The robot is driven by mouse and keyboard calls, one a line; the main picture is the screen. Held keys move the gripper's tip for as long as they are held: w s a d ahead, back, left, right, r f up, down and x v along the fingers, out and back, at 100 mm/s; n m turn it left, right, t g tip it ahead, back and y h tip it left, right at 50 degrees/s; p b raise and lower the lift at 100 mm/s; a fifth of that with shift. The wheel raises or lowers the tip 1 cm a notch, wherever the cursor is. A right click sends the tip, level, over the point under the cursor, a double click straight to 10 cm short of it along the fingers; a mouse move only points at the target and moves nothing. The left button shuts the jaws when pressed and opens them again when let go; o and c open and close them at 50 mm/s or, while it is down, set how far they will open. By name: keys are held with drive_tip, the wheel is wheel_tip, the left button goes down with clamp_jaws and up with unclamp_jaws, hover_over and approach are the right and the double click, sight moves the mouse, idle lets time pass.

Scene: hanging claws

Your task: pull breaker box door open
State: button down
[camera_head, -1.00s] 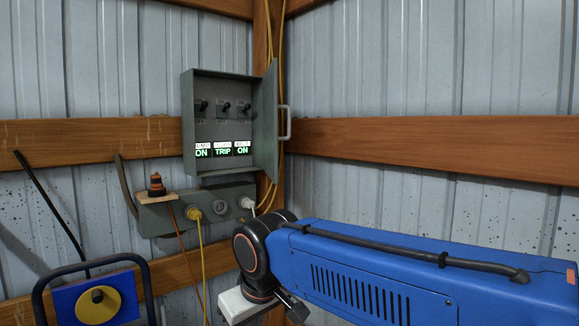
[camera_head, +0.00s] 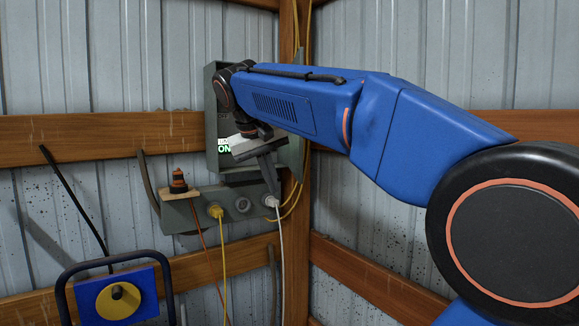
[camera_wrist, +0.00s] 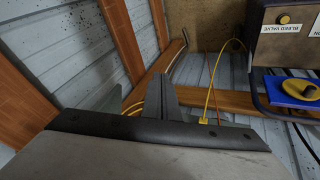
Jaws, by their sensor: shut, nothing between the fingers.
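The grey breaker box (camera_head: 210,110) hangs on the wooden rail in the head view, mostly covered by my arm. One green "ON" label shows at its lower left. Its door (camera_head: 296,154) stands swung open on the right side; my arm hides much of it, and its handle does not show. My gripper (camera_head: 273,188) is shut and empty, in front of the box's lower part, with fingers pointing down and right. In the wrist view the gripper fingers (camera_wrist: 160,80) are together with nothing between them. I cannot tell whether the gripper touches the door.
A grey outlet box (camera_head: 185,217) sits below, with a yellow plug (camera_head: 215,211) and a white plug (camera_head: 271,200) and hanging cables. An orange-and-black object (camera_head: 179,181) stands on a small shelf.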

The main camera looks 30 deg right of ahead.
drive_tip(key=w+r+m+g+h, duration=0.1)
drive_tip(key=w+r+m+h, duration=0.15)
drive_tip(key=w+r, duration=0.75)
drive_tip(key=s+d+f, duration=0.1)
drive_tip(key=d+f, duration=0.7)
drive_tip(key=d, duration=0.2)
drive_tip(key=shift+d+m, duration=0.15)
drive_tip(key=shift+m, duration=0.2)
